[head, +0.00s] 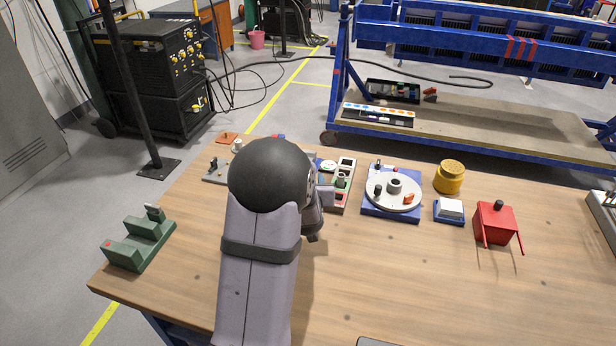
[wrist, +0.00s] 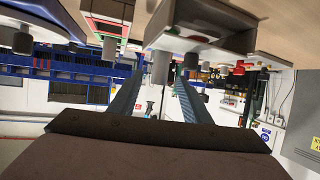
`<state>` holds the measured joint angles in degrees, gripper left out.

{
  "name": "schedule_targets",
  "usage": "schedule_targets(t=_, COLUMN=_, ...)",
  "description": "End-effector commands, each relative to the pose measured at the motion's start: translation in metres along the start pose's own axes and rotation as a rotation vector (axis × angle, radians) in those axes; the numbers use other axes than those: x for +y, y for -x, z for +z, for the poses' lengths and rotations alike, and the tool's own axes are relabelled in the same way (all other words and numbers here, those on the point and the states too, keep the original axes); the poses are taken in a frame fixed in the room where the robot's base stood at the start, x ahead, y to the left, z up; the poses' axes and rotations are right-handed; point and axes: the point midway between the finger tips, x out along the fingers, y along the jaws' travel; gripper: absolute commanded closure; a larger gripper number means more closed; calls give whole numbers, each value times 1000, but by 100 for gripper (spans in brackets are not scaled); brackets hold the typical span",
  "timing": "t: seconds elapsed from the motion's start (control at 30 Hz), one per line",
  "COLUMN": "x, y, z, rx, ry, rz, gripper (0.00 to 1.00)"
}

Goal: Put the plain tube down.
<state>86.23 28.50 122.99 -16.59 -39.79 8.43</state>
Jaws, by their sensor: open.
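A grey cylinder (head: 341,179) stands upright on the tray with red and green patches (head: 336,203); it also shows in the wrist view (wrist: 109,48). In the upside-down wrist view, another plain grey cylinder (wrist: 160,67) shows between my fingertips, beside a light block. I cannot tell for sure which one is the plain tube, or whether the fingers touch it. My gripper (wrist: 161,77) is open, with its two fingers apart. In the head view my arm hides most of the gripper and what lies behind it.
Right of the tray is the rotary jig (head: 376,207) with a round disc. A yellow pot (head: 450,177), a blue block with a white top (head: 449,211) and a red box (head: 495,224) stand further right. A green cradle (head: 139,243) is at left.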

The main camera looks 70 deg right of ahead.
Motion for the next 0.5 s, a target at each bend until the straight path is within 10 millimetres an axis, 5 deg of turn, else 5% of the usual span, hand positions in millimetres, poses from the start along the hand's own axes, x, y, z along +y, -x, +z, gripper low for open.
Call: schedule_targets(t=0.5, x=0, y=-38, z=-4, rx=-2, ry=-2, rz=1, gripper=56)
